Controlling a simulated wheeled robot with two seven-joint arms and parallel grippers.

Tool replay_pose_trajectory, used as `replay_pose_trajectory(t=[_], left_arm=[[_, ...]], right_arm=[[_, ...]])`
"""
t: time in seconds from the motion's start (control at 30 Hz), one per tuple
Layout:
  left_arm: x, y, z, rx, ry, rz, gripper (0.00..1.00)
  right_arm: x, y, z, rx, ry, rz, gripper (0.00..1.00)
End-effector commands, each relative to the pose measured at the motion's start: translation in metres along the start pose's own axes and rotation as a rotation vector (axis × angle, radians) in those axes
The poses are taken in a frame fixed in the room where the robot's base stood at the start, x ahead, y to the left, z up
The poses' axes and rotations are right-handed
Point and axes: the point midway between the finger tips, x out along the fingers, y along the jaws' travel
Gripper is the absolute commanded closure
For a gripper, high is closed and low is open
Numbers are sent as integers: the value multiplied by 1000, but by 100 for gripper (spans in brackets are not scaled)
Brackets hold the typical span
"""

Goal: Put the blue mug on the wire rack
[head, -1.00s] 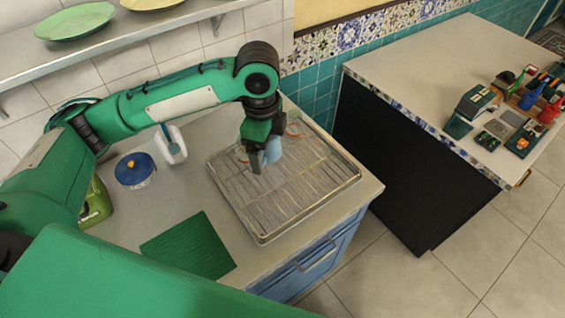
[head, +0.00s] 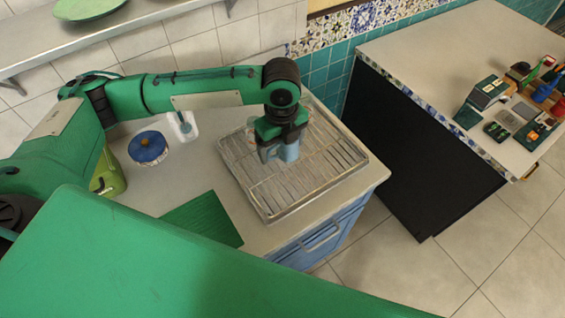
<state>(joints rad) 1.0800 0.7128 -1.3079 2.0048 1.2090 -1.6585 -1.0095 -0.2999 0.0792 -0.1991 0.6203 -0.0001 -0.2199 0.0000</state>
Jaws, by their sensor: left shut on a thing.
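The wire rack (head: 258,191) lies on a metal tray on the counter, in the middle of the head view. My left gripper (head: 280,155) points down over the back half of the rack. It is shut on the light blue mug (head: 291,153), which is partly hidden by the gripper fingers. The mug is at or just above the rack bars; I cannot tell whether it touches them. My right gripper is not in view.
A blue-lidded tin (head: 148,148), a white object (head: 184,127) and a green container (head: 110,176) stand left of the rack. A green ribbed mat (head: 203,218) lies in front. Another counter (head: 440,60) with several small items stands to the right, across a gap.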

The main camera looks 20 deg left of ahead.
Motion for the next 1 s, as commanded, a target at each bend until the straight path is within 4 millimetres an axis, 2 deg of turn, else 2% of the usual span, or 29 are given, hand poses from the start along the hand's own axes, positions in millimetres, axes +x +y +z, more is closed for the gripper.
replay_pose_trajectory(t=[0.1,0.2,0.47,0.7,1.0], left_arm=[[28,0,0,-1,1,3,43],[45,1,0,-1,0,2,43],[65,0,0,-1,0,1,43],[98,0,0,-2,0,0,43],[100,0,0,-1,0,-1,43]], right_arm=[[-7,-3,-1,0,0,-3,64],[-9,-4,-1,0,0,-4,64],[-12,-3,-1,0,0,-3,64],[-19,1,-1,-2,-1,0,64],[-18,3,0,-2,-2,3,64]])
